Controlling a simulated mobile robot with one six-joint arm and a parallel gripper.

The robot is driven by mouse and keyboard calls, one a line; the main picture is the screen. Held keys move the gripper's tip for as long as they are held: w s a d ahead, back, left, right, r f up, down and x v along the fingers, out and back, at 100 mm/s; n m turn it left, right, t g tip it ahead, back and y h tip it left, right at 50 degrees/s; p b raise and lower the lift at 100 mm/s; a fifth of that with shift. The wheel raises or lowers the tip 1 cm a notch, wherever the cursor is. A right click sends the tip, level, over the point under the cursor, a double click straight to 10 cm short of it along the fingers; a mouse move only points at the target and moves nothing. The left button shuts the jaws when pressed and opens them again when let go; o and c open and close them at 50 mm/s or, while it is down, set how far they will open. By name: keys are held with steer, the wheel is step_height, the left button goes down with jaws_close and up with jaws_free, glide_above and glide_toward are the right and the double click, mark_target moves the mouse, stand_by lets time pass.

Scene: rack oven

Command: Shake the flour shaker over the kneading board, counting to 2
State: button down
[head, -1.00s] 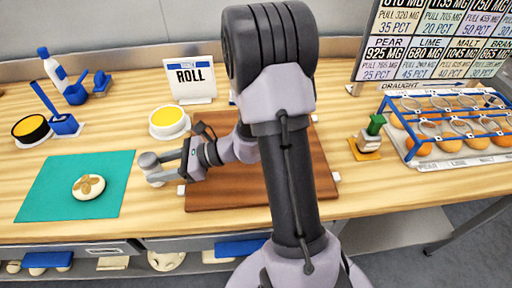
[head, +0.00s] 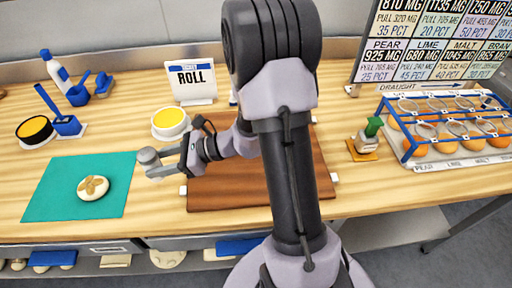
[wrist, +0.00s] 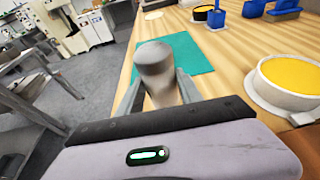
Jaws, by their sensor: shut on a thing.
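My gripper (head: 166,166) is shut on a grey, round-topped shaker (head: 149,158). In the wrist view the shaker (wrist: 155,66) stands between the two fingers, its rounded end pointing away from the palm. In the head view it is at the left edge of the brown kneading board (head: 230,197), between the board and the teal mat (head: 45,200), not over the board's middle. It looks raised above the table, but its exact height cannot be told. My arm hides part of the board.
A scored dough piece (head: 93,187) lies on the teal mat. A green-topped stamp (head: 370,133) and a blue rack (head: 410,148) are at right.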

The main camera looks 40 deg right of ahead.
mark_target(157, 156)
steer(key=shift+r, duration=0.25)
step_height(157, 156, up, 2)
steer(key=shift+r+p, duration=0.25)
steer(key=shift+p, duration=0.75)
steer(key=shift+f, duration=0.1)
